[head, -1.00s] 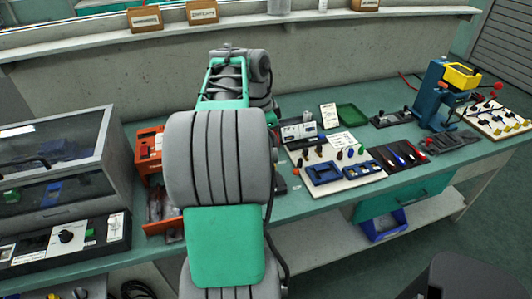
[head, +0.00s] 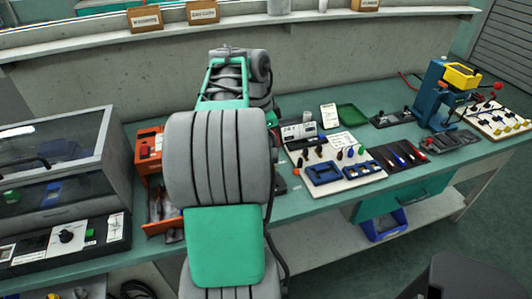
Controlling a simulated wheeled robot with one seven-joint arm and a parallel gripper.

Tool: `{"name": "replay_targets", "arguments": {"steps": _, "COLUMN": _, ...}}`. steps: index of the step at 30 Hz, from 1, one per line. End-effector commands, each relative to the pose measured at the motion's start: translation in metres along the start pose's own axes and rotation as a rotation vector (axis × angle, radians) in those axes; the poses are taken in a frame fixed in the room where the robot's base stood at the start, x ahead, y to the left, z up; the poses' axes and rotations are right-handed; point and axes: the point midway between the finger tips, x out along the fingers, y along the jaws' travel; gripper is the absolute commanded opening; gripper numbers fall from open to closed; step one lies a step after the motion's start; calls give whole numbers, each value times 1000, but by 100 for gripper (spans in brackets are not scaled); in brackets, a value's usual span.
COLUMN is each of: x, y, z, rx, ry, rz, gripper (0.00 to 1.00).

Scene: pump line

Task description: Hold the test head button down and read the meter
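My arm rises through the middle of the head view and reaches toward the back of the bench. My gripper is hidden behind it, so neither its fingers nor anything they touch shows. A small box with a pale front panel (head: 298,131) stands just right of my arm; it may be the meter, but its reading is too small to make out. I cannot pick out the test head or its button; my arm covers that part of the bench.
Orange bins (head: 150,143) sit beside my arm. A white board with blue trays (head: 325,172), a dark mat with tools (head: 400,155) and a blue press (head: 432,95) lie right.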

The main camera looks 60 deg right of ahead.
Motion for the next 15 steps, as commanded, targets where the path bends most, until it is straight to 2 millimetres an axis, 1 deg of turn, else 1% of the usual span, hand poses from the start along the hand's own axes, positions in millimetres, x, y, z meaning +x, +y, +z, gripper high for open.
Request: {"name": "replay_targets", "arguments": {"steps": 15, "x": 12, "y": 0, "z": 2, "rx": 0, "ry": 0, "rz": 0, "gripper": 0}}
